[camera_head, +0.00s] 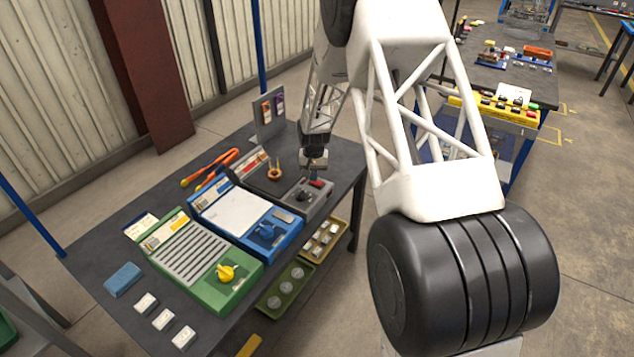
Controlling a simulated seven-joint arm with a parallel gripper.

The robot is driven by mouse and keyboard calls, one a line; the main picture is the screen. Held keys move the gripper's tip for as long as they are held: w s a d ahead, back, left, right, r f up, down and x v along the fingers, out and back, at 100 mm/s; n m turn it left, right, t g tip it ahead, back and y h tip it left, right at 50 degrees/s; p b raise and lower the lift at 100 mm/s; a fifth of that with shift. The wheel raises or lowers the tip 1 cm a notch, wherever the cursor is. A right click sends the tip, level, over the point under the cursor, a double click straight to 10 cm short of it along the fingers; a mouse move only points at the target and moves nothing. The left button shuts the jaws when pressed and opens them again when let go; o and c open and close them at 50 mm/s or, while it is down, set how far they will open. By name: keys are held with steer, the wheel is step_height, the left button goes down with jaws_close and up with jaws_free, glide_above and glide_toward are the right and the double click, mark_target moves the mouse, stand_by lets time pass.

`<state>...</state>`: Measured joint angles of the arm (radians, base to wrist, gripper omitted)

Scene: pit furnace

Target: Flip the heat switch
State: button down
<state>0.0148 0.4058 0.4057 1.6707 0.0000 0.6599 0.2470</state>
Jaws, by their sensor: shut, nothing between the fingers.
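A grey control unit (290,204) stands at the right end of the dark workbench. It has a black knob (303,195) and a small red switch-like part (317,183) on its front panel. A coil-like copper piece (274,172) stands on its top. My gripper (314,172) is shut and empty, pointing down close above the red part. I cannot tell whether it touches it. The labels are too small to read, so I cannot tell for certain which part is the heat switch or its position.
A blue unit (236,212) with a blue knob and a green unit (186,262) with a yellow knob stand to the left. Orange-handled tongs (208,168) lie behind. Two trays (284,304) (334,250) hang at the bench's front. A second bench (497,75) stands at the back right.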

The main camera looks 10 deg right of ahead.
steer(key=shift+r, duration=3.25)
steer(key=s+r+n+t, duration=0.1)
steer(key=s+r, duration=2.3)
steer(key=s+r+n, duration=0.1)
steer(key=s+r, duration=0.1)
steer(key=s, duration=1.3)
steer(key=s+r+t, duration=0.1)
steer(key=s+r, duration=0.1)
steer(key=s, duration=1.2)
steer(key=shift+s+a+r+n+t, duration=0.15)
steer(key=shift+s+a+n+t, duration=0.15)
steer(key=shift+s+a+n, duration=0.1)
